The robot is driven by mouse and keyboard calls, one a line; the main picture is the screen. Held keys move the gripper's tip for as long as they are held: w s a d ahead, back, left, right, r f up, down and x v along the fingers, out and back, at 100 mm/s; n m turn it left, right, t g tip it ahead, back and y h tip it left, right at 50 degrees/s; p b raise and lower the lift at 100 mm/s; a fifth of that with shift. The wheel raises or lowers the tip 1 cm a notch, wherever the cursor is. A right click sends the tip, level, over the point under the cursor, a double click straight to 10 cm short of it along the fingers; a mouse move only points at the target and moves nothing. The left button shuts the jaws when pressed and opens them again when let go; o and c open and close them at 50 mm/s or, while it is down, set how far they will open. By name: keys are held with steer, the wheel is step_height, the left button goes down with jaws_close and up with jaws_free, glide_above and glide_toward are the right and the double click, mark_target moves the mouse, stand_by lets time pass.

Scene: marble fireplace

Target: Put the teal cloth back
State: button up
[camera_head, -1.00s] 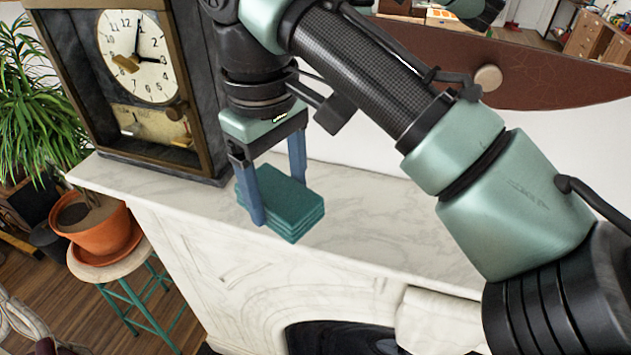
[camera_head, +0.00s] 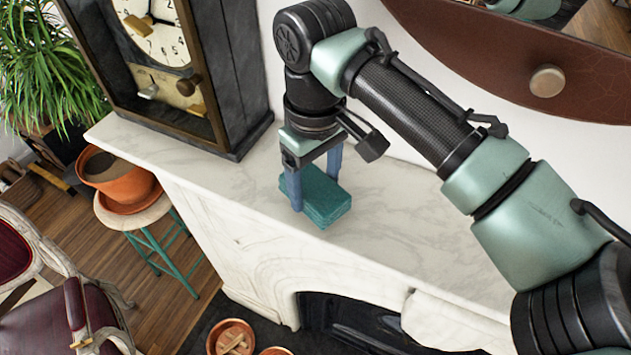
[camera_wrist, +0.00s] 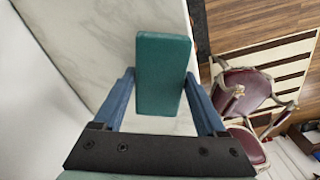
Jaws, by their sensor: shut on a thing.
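The teal cloth (camera_head: 322,198) is a thick folded stack over the white marble mantelpiece (camera_head: 400,240), near its front edge and right of the clock. My gripper (camera_head: 315,190) points down and is shut on the cloth, one blue finger on each side. In the wrist view the cloth (camera_wrist: 162,70) shows as a flat teal rectangle between the two blue fingers of my gripper (camera_wrist: 160,85). I cannot tell whether the cloth's underside touches the marble or is slightly above it.
A dark-cased clock (camera_head: 225,75) stands on the mantel's left end. The marble right of the cloth is clear. A brown-framed mirror (camera_head: 580,80) hangs behind. Left on the floor are a potted stool (camera_head: 135,215) and a red chair (camera_head: 85,310); terracotta bowls (camera_head: 232,340) sit below.

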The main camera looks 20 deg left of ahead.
mark_target(316, 185)
steer(key=shift+f, duration=0.85)
steer(key=o, duration=1.1)
steer(key=shift+o, duration=0.2)
steer(key=shift+r, duration=0.1)
step_height(316, 185, up, 12)
steer(key=b, duration=0.3)
steer(key=shift+b, duration=0.3)
